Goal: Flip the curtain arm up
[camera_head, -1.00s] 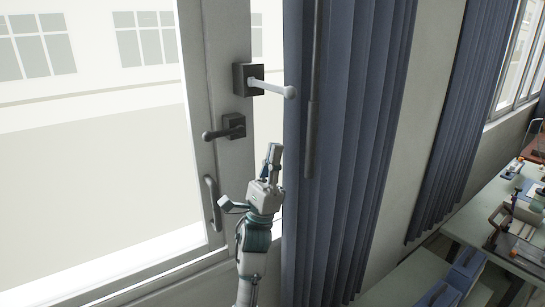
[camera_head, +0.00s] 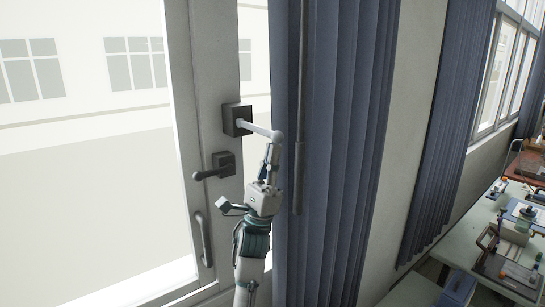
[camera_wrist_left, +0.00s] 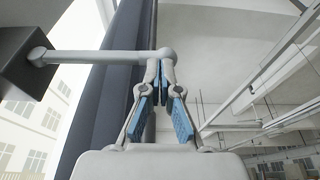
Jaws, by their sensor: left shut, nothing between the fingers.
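The curtain arm (camera_head: 258,129) is a pale rod with a rounded end, sticking out to the right from a dark square mount (camera_head: 236,119) on the window frame. It points roughly level, sloping slightly down in the head view. In the wrist view the rod (camera_wrist_left: 100,57) runs from the dark block (camera_wrist_left: 27,62) to its rounded end. My left gripper (camera_head: 271,150) is shut and empty, pointing up. Its blue-padded fingers (camera_wrist_left: 162,76) are right under the rounded end; I cannot tell whether they touch it. My right gripper is not in view.
A dark window handle (camera_head: 213,167) is below the mount, and a pull bar (camera_head: 203,238) is lower still. A blue curtain (camera_head: 335,150) hangs just right of my gripper, with a thin dark rod (camera_head: 300,120) in front. Cluttered desks (camera_head: 490,240) stand at the far right.

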